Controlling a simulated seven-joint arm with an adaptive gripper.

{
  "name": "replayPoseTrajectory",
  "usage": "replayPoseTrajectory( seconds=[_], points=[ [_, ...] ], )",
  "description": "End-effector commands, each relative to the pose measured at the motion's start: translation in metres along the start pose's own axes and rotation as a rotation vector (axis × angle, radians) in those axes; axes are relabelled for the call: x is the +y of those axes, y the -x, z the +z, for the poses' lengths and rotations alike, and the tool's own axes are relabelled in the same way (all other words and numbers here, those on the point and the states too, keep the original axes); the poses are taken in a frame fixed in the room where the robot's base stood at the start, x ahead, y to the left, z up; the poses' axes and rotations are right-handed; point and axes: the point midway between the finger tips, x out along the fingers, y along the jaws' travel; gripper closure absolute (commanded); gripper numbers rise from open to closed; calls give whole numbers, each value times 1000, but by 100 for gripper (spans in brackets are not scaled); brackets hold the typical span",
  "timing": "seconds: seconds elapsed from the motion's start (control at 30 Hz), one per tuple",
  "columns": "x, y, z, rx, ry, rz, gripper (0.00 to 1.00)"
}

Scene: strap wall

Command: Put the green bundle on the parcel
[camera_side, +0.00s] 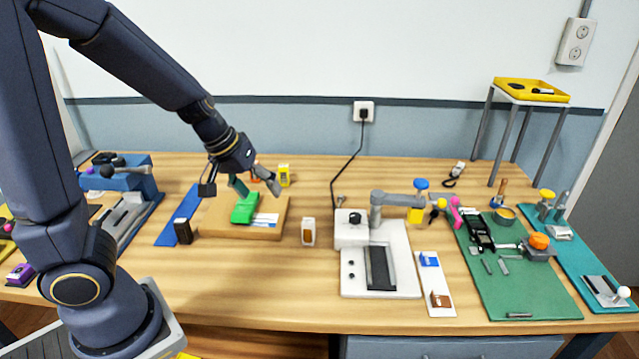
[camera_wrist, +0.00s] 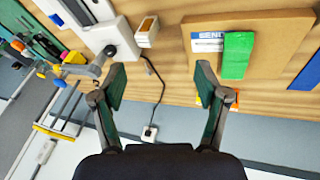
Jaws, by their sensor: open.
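The green bundle (camera_side: 244,208) lies on top of the parcel (camera_side: 217,214), a flat brown box on the wooden table. In the wrist view the bundle (camera_wrist: 237,56) rests on the parcel (camera_wrist: 281,42) beside a white and blue label, at the right of the picture. My gripper (camera_side: 256,184) is above the back part of the parcel, with its fingers apart. In the wrist view my gripper (camera_wrist: 160,76) is open with nothing between its fingers, and the bundle is outside them, beyond the right finger. The bundle and my fingers are apart in the wrist view.
A dark block (camera_side: 183,231) and a blue strip (camera_side: 180,215) lie left of the parcel. A yellow box (camera_side: 284,175) stands behind it, and a small white and brown box (camera_side: 308,232) to its right. A white machine (camera_side: 351,228) stands farther right. The table front is clear.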

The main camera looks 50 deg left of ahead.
Motion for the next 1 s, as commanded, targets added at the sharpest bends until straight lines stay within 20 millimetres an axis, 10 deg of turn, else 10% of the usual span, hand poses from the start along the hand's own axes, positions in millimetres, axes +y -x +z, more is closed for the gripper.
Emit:
replayPoseTrajectory(
  seconds=[0.13, 0.4, 0.87, 1.0],
  points=[
    [56, 67, 46, -28, -230, 152, 26],
    [54, 136, 102, 62, -533, 8, 26],
    [48, 145, 109, 89, -574, -51, 26],
    [48, 144, 110, 86, -542, -50, 12]
  ],
)
